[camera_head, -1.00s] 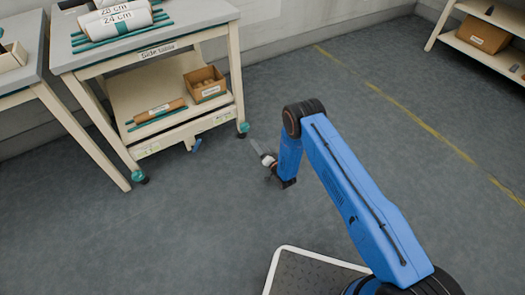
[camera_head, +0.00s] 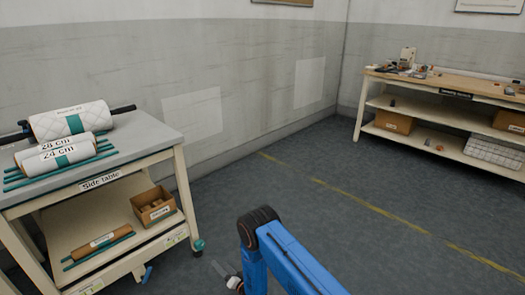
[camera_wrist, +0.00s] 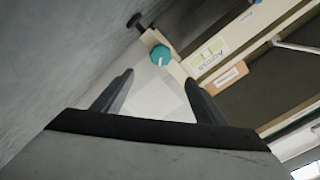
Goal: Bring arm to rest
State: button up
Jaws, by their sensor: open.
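My blue arm (camera_head: 275,255) rises from the bottom of the head view, bent at its elbow. My gripper (camera_head: 228,279) shows only in part at the bottom edge of the head view, low over the floor and right of the side table (camera_head: 160,140). In the wrist view my gripper (camera_wrist: 158,92) has its two dark fingers spread apart with nothing between them. A table leg with a teal caster (camera_wrist: 161,56) shows beyond the fingers. I cannot tell the exact distance to it.
Wadding rolls (camera_head: 68,120) lie on the side table's top. Its lower shelf holds a cardboard box (camera_head: 153,206) and a small brown roll (camera_head: 110,238). A workbench (camera_head: 450,86) with shelves stands at the back right. The floor between, with a yellow line (camera_head: 370,213), is clear.

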jog(key=w+d+r+h, duration=0.1)
jog(key=w+d+r, duration=0.2)
jog(key=w+r, duration=0.35)
jog(key=w+d+r+h, duration=0.2)
jog(key=w+r, duration=0.1)
jog(key=r, duration=0.7)
jog(key=w+d+r+h, duration=0.1)
jog(key=w+d+r, duration=0.25)
jog(key=r, duration=0.45)
jog(key=s+d+r+h, duration=0.1)
jog(key=d+r+h, duration=0.2)
jog(key=d+r, duration=0.8)
jog(key=s+d+r+h, duration=0.1)
jog(key=d+r+h, duration=0.1)
jog(key=d+r, duration=0.9)
jog(key=s+d+r+g+h, duration=0.2)
jog(key=s+d+r, duration=0.6)
jog(key=s, duration=0.3)
jog(key=s+d+r+g+h, duration=0.1)
jog(key=s+d+r, duration=0.75)
jog(key=s, duration=0.25)
jog(key=s+d+g, duration=0.2)
jog(key=s+d, duration=0.2)
jog(key=s, duration=1.2)
jog(key=s+d+g+h, duration=0.1)
jog(key=s+d, duration=0.3)
jog(key=s, duration=1.2)
jog(key=shift+d+r+g, duration=0.2)
jog(key=shift+g, duration=0.2)
jog(key=shift+w, duration=0.1)
